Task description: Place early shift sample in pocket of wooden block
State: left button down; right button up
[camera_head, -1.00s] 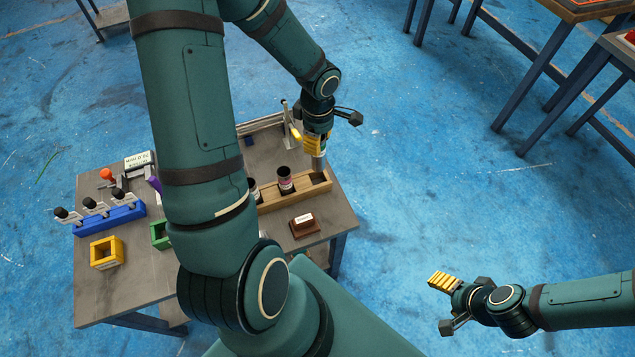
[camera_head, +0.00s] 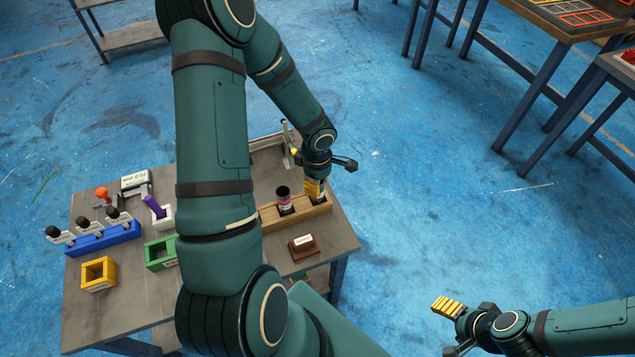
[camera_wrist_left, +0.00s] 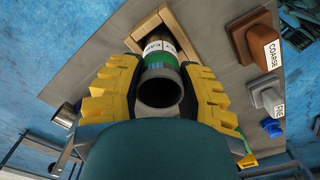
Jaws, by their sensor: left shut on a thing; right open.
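My left gripper (camera_head: 315,189) is shut on a grey tube (camera_wrist_left: 160,92) low over the right end of the wooden block (camera_head: 268,215). The tube has a green band and a white label, partly readable as "EA"; its dark open mouth faces the left wrist camera. Its far end lines up with the block's square pocket, whose wooden rim (camera_wrist_left: 143,34) shows around it; how deep it reaches is hidden. Another dark-topped tube with a pinkish label (camera_head: 284,199) stands upright in the block, just left of my gripper. My right gripper (camera_head: 448,307) is open and empty, away from the table.
A brown labelled stand (camera_head: 302,247) sits in front of the block; the left wrist view reads it as "COARSE". Left on the table are a blue rack (camera_head: 103,240), a yellow square holder (camera_head: 98,274) and a green holder (camera_head: 160,252). My left arm hides the middle.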

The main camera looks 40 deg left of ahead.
pick_arm(q)
jog(key=shift+f, duration=0.1)
jog(key=c, duration=0.6)
grip_release()
